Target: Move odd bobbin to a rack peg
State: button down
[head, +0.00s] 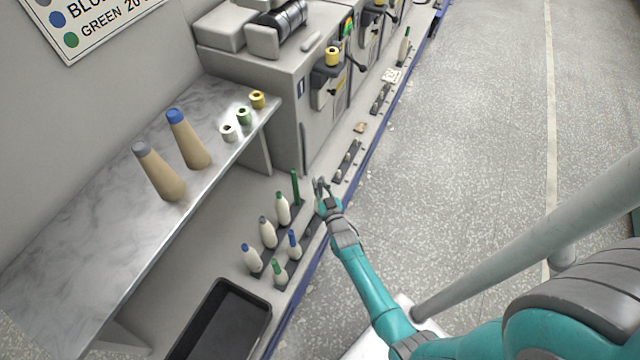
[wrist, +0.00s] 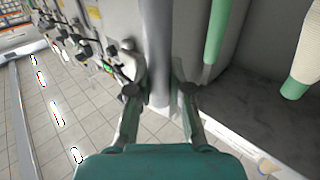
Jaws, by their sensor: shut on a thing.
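My gripper (wrist: 157,98) has its fingers closed around a slim grey tube (wrist: 157,45), which runs out of the top of the wrist view. Whether the tube carries yarn cannot be told. In the head view my gripper (head: 322,190) is at the right of the rack's far end. A bare green tube (head: 296,187) stands just left of it; it also shows in the wrist view (wrist: 217,35). White bobbins stand on the rack, with green (head: 282,208), grey (head: 267,232) and blue (head: 250,258) tips behind, and blue (head: 293,245) and green (head: 279,272) tips in front.
An empty black tray (head: 262,330) lies at the near end. A marble-topped shelf (head: 100,225) holds a grey-topped cone (head: 160,172), a blue-topped cone (head: 188,138) and small spools (head: 244,116). The machine (head: 285,85) stands beyond. The floor (head: 450,120) at right is open.

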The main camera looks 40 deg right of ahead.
jog(key=shift+f, duration=0.3)
jog(key=c, duration=1.4)
grip_release()
jog(key=shift+o, duration=0.2)
jog(key=v, duration=1.1)
